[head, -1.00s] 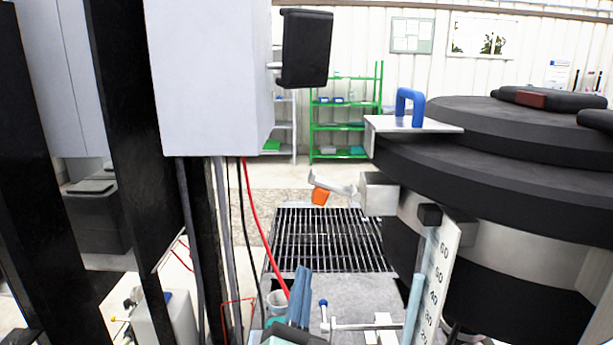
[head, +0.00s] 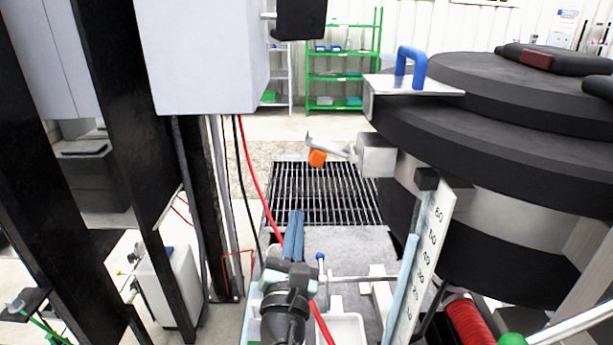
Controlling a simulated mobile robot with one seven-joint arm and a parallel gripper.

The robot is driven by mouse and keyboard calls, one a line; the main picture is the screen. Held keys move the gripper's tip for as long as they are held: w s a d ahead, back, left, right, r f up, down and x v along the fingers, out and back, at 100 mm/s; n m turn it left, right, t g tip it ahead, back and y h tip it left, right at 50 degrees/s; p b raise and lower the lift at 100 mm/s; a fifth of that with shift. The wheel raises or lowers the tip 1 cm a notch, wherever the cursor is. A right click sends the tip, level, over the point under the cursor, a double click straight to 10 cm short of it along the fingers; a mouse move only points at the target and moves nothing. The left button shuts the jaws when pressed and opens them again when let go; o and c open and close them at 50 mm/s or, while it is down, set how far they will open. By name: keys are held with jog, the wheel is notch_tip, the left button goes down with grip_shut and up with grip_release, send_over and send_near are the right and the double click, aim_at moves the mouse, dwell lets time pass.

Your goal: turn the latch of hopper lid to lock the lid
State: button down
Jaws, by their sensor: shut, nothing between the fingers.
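The hopper is a large dark round vessel at the right of the head view. Its black lid (head: 480,125) lies on top, with a blue handle (head: 411,66) on a pale plate at the lid's left edge. Below that plate, a grey latch arm (head: 330,147) sticks out to the left from a metal block (head: 376,156) on the hopper side. An orange piece (head: 317,158) hangs at the arm's outer end. My gripper (head: 296,214), with blue fingers, is shut and empty. In the picture it is below and slightly left of the latch, apart from it.
A pale cabinet (head: 200,60) on black posts stands at the left, with a red cable (head: 252,180) hanging below it. A white level scale (head: 425,260) stands in front of the hopper. A floor grate (head: 325,195) lies beyond my gripper. Green shelves (head: 337,75) stand at the back.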

aim_at(327, 155)
jog(key=w+d+r+p, duration=0.2)
jog(key=w+r, duration=0.3)
jog(key=w, duration=0.2)
jog(key=shift+r+p, duration=0.25)
jog(key=shift+p, duration=0.15)
jog(key=shift+r, duration=0.1)
jog(key=shift+a+r+m, duration=0.1)
jog(key=shift+r+m, duration=0.1)
jog(key=shift+m, duration=0.3)
